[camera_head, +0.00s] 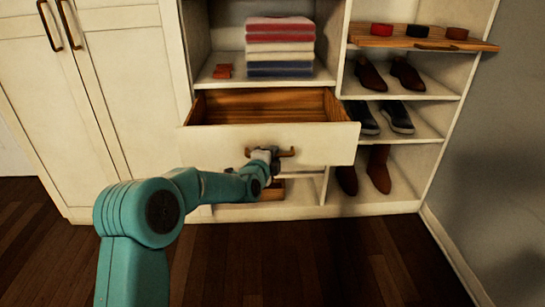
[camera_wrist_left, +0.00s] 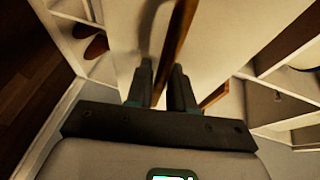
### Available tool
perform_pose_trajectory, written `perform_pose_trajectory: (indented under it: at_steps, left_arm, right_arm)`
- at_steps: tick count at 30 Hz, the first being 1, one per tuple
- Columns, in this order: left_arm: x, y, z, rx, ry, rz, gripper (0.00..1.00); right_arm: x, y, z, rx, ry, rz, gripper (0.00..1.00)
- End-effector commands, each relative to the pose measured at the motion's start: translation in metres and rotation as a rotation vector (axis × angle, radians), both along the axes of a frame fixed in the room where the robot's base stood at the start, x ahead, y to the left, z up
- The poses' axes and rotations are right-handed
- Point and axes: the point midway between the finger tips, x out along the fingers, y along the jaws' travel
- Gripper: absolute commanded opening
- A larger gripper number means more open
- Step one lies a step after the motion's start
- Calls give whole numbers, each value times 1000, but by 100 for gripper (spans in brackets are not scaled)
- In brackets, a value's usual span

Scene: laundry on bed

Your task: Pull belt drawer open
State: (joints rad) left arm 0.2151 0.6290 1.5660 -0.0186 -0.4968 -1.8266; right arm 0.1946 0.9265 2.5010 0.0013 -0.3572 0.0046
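A white-fronted drawer (camera_head: 325,144) with a wooden inside (camera_head: 262,103) stands pulled out from the white closet unit. The visible part of its inside is empty. Its brown bar handle (camera_head: 287,153) is on the middle of the front. My left gripper (camera_head: 264,158) is at this handle. In the left wrist view, the dark fingers (camera_wrist_left: 162,85) lie on both sides of the handle bar (camera_wrist_left: 181,30) and appear closed on it. My right gripper is in neither view.
Rolled belts (camera_head: 417,31) sit on a wooden board at the upper right. Shoes (camera_head: 397,117) stand on the shelves below. Folded clothes (camera_head: 280,46) lie above the drawer. Closed cabinet doors (camera_head: 120,90) are at the left. The dark wood floor (camera_head: 300,265) in front is clear.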

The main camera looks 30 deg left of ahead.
Motion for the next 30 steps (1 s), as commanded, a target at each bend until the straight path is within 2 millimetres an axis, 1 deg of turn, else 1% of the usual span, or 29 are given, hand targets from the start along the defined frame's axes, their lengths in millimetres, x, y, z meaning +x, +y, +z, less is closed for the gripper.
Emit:
perform_pose_trajectory:
  at_steps: [8,11,13,17,24,27,30]
  left_arm:
    - [-2,-1,1,0,-1,0,23]
    - [-8,-2,2,0,1,0,23]
    - [-16,-3,5,0,1,0,23]
    - [-42,-7,11,0,2,0,23]
    - [-102,-16,23,-1,1,1,23]
    - [-124,-19,27,-1,-1,1,23]
    - [-142,-22,29,0,0,0,23]
  right_arm:
    - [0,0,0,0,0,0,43]
    - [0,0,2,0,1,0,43]
    - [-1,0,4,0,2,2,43]
    - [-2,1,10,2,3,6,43]
    - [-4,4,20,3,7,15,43]
    - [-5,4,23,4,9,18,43]
    - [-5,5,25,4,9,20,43]
